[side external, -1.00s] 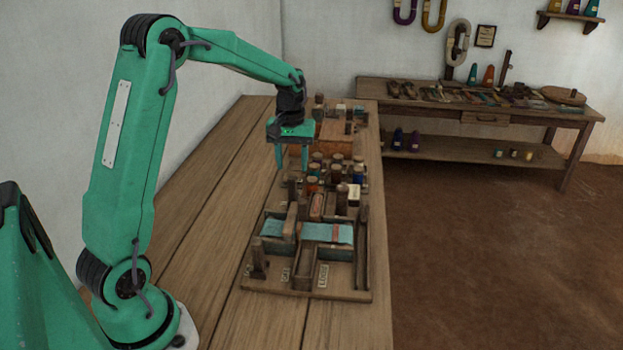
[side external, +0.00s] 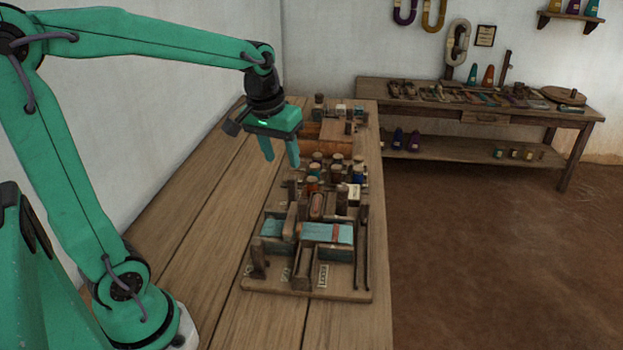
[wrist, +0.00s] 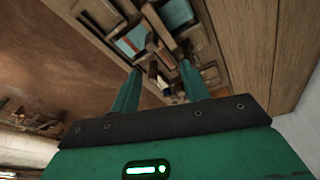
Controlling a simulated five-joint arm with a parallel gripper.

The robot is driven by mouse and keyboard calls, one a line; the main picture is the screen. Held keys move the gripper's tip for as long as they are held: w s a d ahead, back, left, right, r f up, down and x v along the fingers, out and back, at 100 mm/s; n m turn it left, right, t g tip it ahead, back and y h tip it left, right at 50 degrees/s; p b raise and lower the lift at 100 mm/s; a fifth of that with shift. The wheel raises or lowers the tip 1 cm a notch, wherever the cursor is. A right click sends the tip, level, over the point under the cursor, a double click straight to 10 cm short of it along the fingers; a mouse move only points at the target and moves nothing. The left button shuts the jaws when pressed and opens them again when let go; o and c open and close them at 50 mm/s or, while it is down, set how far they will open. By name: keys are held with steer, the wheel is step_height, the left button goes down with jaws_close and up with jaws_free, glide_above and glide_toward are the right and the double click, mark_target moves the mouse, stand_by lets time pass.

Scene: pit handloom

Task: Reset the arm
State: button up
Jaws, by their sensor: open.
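My gripper (side external: 281,154) is open and empty. It hangs in the air above the long plank table (side external: 190,225), toward the far part of the wooden loom board (side external: 305,291). Its two green fingers point down, spread apart. In the wrist view my gripper (wrist: 158,88) shows its fingers apart, with parts of the loom board (wrist: 100,14) seen past and between them. Teal woven cloth (side external: 327,233) lies across the loom board. It also shows in the wrist view (wrist: 132,41).
Several spools (side external: 313,186) stand at the board's far end, below and right of my gripper. An orange-brown box (side external: 335,136) sits behind them. The left planks are clear. A side bench (side external: 480,117) holding small tools stands by the back wall.

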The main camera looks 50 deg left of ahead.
steer(key=s+d+m+t, duration=0.3)
steer(key=s+d, duration=0.3)
steer(key=s, duration=0.6)
steer(key=shift+s+d+r+m, duration=0.15)
steer(key=shift+s+d+m, duration=0.2)
steer(key=shift+m, duration=0.55)
